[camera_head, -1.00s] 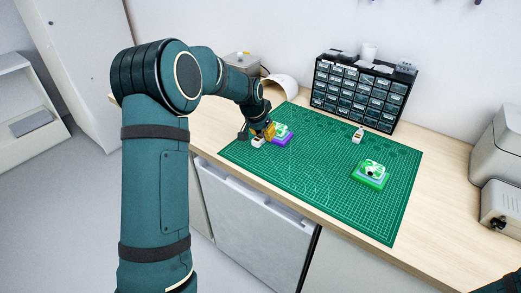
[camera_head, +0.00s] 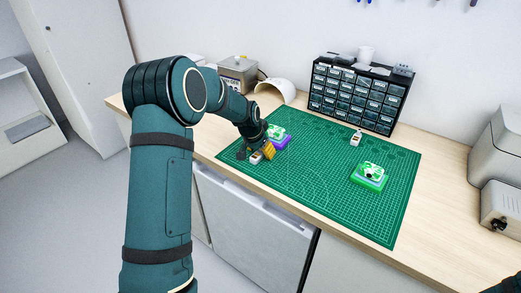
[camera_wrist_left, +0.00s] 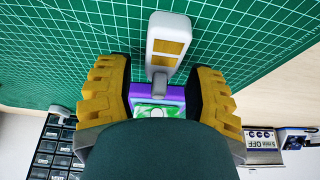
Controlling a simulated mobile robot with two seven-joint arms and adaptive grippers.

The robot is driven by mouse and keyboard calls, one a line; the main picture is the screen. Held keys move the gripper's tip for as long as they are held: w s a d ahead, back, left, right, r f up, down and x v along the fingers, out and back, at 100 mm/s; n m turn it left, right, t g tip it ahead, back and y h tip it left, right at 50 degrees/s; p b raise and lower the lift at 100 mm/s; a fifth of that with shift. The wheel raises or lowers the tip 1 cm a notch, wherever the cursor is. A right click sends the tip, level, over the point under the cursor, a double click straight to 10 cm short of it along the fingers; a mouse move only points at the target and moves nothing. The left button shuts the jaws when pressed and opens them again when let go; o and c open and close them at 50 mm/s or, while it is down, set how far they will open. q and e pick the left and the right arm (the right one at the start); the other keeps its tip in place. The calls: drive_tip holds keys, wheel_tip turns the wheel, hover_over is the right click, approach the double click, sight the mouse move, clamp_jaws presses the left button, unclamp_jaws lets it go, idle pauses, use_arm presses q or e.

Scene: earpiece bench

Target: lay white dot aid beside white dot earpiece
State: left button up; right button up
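A white aid with two gold panels and a narrow grey end lies at my left gripper, in the left wrist view (camera_wrist_left: 167,38) and the head view (camera_head: 256,158). The left gripper (camera_wrist_left: 160,75) has its yellow fingers apart, with a gap beside the grey end; I see no contact. A purple block (camera_wrist_left: 142,92) with a green and white top shows behind the fingers; it is also on the mat in the head view (camera_head: 283,143). A second white aid (camera_head: 355,138) stands at the mat's back. A bright green block (camera_head: 369,180) carries a white piece. Dot colours are too small to tell.
The green cutting mat (camera_head: 320,190) covers the bench middle, clear between the blocks. A black drawer cabinet (camera_head: 355,95) stands behind it. A white curved shell (camera_head: 275,93) and a grey box (camera_head: 238,72) are at the back left. Grey machines (camera_head: 495,150) stand at the right.

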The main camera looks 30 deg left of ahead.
sight(252, 159)
use_arm(q)
drive_tip(key=shift+r, duration=0.1)
drive_tip(key=shift+s+r, duration=0.1)
drive_tip(key=shift+r, duration=0.4)
drive_tip(key=p+v, duration=0.2)
drive_tip(key=v, duration=0.9)
drive_tip(key=shift+s+r, duration=0.1)
